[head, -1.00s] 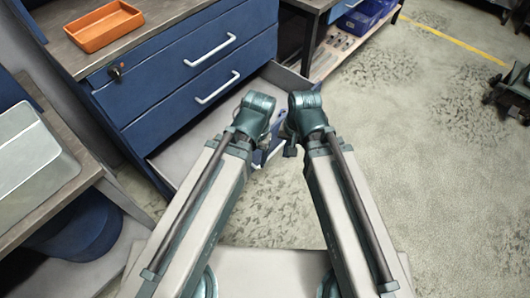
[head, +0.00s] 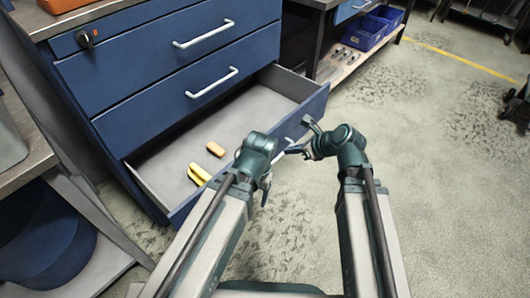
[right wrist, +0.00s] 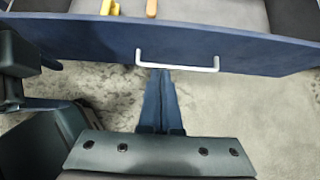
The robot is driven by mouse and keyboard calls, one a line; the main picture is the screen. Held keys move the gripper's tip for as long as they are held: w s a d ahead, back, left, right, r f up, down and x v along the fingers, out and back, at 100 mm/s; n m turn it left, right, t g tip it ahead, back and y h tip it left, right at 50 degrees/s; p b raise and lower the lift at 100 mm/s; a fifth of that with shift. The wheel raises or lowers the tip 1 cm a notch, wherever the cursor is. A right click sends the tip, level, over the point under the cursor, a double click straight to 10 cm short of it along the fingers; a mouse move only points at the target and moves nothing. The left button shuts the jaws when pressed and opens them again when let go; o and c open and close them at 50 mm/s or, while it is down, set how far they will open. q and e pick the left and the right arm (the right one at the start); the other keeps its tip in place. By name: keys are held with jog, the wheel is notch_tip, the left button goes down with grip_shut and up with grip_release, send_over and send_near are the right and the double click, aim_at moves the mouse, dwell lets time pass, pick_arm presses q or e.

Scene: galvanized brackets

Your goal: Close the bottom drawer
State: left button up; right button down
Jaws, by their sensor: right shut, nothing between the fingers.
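The bottom drawer (head: 172,165) of the blue cabinet stands pulled out, with its grey inside showing. Its blue front (right wrist: 95,35) and pale bar handle (right wrist: 178,66) show in the right wrist view. My right gripper (right wrist: 160,76) is shut and empty, its blue fingers pointing at the handle, with the tips close to it. I cannot tell whether they touch. My left gripper (head: 265,188) is by the drawer's front in the head view, partly hidden by its wrist; its jaws are unclear.
In the drawer lie a yellow item (head: 198,174) and a tan block (head: 215,149). A workbench with blue bins (head: 365,32) stands behind right. A grey shelf unit (head: 75,215) is at left.

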jog(key=w+a+r+b+x, duration=0.1)
jog(key=r+b+x, duration=0.1)
jog(key=b+x, duration=0.5)
jog(key=shift+a+x, duration=0.2)
jog(key=shift+x, duration=2.9)
jog(key=shift+r, duration=0.2)
